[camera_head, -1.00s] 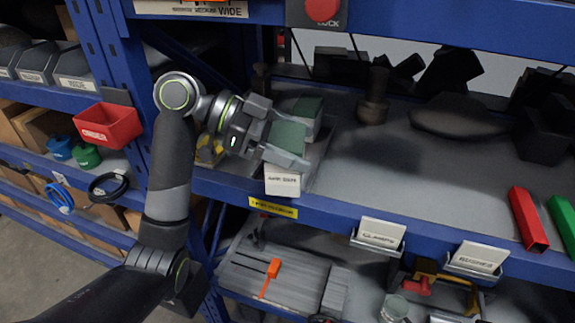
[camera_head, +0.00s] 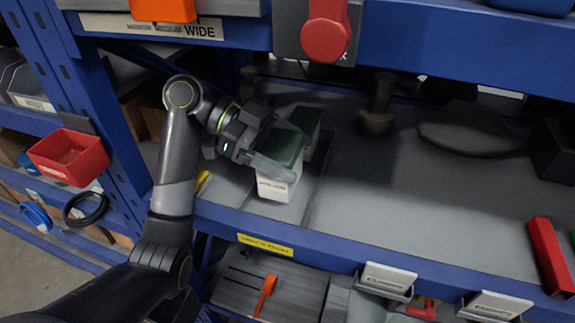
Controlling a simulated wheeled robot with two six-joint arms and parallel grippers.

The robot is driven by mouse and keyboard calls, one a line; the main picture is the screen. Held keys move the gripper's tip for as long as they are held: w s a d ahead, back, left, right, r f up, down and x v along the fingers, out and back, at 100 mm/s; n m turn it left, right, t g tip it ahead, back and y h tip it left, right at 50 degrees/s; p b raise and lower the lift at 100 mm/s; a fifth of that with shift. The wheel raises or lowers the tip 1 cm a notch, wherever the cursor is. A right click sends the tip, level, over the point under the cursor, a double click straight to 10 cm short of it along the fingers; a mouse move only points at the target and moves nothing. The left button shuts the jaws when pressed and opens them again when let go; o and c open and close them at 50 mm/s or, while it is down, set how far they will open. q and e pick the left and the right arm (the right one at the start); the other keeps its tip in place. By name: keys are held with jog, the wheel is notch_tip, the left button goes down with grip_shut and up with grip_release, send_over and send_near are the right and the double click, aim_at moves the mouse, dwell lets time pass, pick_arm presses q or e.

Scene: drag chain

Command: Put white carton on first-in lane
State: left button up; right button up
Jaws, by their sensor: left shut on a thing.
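My left gripper (camera_head: 280,152) reaches in over the blue shelf from the left. It is shut on a white carton (camera_head: 277,187) with a green top. The carton's white front faces the shelf's front edge, and the gripper fingers hide part of its sides. The carton is over a dark-edged lane (camera_head: 308,195) near the left end of the shelf. I cannot tell whether it touches the lane floor. Another dark green-topped box (camera_head: 306,122) is just behind it. A yellow label (camera_head: 265,244) is on the shelf edge in front. My right gripper is not in view.
A blue upright (camera_head: 88,110) stands left of the arm, with a red bin (camera_head: 68,157) beyond it. A red lock handle (camera_head: 326,30) hangs from the beam above. Dark objects (camera_head: 377,105) stand at the back.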

aim_at(298, 172)
pick_arm(q)
jog(key=shift+f, duration=0.35)
jog(key=f, duration=0.1)
jog(key=f+p, duration=0.1)
jog(key=f, duration=0.1)
jog(key=shift+w+f, duration=0.2)
jog(key=shift+w, duration=0.1)
jog(key=shift+s+f, duration=0.1)
jog(key=shift+f, duration=0.4)
jog(key=o, duration=1.2)
jog(key=shift+r, duration=0.1)
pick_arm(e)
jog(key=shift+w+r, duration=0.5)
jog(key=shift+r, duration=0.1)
